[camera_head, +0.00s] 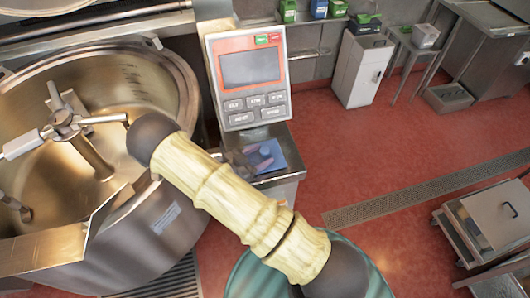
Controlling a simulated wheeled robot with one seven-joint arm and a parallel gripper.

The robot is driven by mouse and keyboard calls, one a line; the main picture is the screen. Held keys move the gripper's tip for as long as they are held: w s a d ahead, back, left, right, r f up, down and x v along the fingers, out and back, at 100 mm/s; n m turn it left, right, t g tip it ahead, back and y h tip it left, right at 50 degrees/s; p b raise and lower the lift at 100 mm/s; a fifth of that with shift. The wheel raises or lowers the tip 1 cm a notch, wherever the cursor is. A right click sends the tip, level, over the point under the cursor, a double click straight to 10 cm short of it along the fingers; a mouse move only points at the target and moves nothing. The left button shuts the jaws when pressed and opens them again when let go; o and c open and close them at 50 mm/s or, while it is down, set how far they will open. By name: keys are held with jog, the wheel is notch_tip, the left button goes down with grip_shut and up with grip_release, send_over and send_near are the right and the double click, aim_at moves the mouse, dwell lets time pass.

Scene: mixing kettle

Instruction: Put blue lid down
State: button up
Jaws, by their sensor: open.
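A small blue lid (268,155) lies on the metal ledge below the control panel. A grey raised part shows on its top. My beige arm (235,205) with dark joints crosses the middle of the view and hides the ledge's near left side. Small dark shapes at the lid's left edge look like the tips of my gripper (243,162), open beside the lid. Most of the gripper is hidden behind my arm. I cannot tell whether it touches the lid.
A large open steel kettle (180,90) with a mixing arm (65,120) fills the left. The control panel (250,75) stands upright behind the ledge. A white cabinet (360,70) stands at the back, and a steel cart (490,220) at the right.

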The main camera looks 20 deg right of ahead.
aim_at(259, 159)
dwell(0.5)
jog(key=c, duration=1.2)
jog(key=shift+o, duration=0.2)
notch_tip(259, 159, up, 18)
jog(key=b, duration=0.4)
